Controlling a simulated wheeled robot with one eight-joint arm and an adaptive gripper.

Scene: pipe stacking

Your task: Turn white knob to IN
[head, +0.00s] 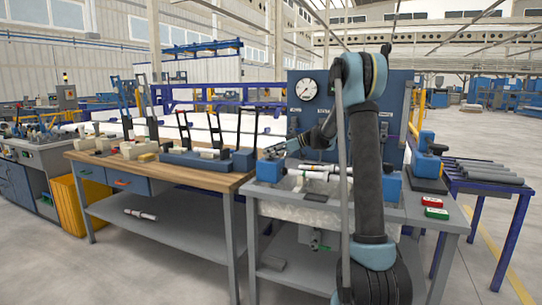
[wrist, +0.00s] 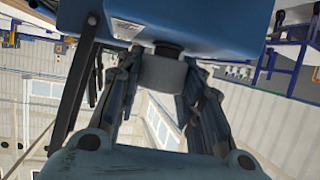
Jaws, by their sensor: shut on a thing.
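The white knob (wrist: 160,76) looks pale grey in the wrist view. It is a short round knob on a dark stem under the face of a blue block (wrist: 190,25). My gripper (wrist: 162,88) has one finger on each side of the knob and is shut on it. A small white label (wrist: 125,29) sits on the block beside the stem; I cannot read it, nor tell which way the knob is set. In the head view my gripper (head: 275,150) is at the blue block (head: 269,171) on the tank's left end; the knob is too small to make out there.
A water tank (head: 305,207) with white pipes (head: 322,170) lies right of the block. A blue panel with a round gauge (head: 306,89) stands behind. A wooden bench (head: 200,178) is at left. Green and red button boxes (head: 433,202) sit at the right edge.

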